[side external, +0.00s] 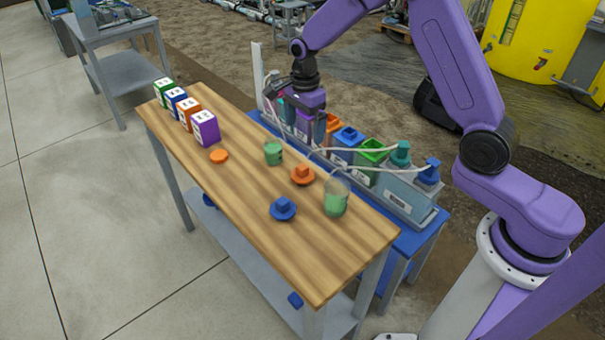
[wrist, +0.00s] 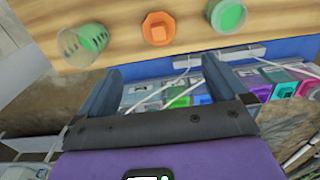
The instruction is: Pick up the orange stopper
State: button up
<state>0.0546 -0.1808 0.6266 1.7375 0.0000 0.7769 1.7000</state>
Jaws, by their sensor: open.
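An orange stopper (side external: 303,174) with a square knob lies knob-up on the wooden bench between two beakers. In the wrist view the orange stopper (wrist: 160,28) shows near the top, ahead of the fingers. A flat orange disc (side external: 219,156) lies farther left on the bench. Another orange cap (side external: 331,117) sits on a bottle in the rack. My gripper (side external: 308,128) is above the bottle rack, behind the bench. In the wrist view my gripper (wrist: 160,68) has its two fingers wide apart with nothing held between them. The fingertips are partly hidden in the side view.
A beaker of green liquid (side external: 273,152) and a larger one (side external: 336,197) flank the orange stopper. A blue stopper (side external: 283,208) lies in front. Bottles with tubes fill the rack (side external: 398,208). Coloured boxes (side external: 204,128) line the bench's far-left end. The near-right bench end is clear.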

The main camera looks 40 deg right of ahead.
send_near(302, 167)
jog(key=f, duration=0.3)
jog(key=d+f, duration=0.1)
jog(key=f, duration=0.1)
jog(key=shift+f, duration=0.15)
jog(key=shift+a+f, duration=0.2)
jog(key=shift+f, duration=1.15)
jog(key=shift+a+f, duration=0.2)
jog(key=shift+f, duration=1.1)
jog(key=shift+c, duration=0.3)
jog(key=c, duration=1.1)
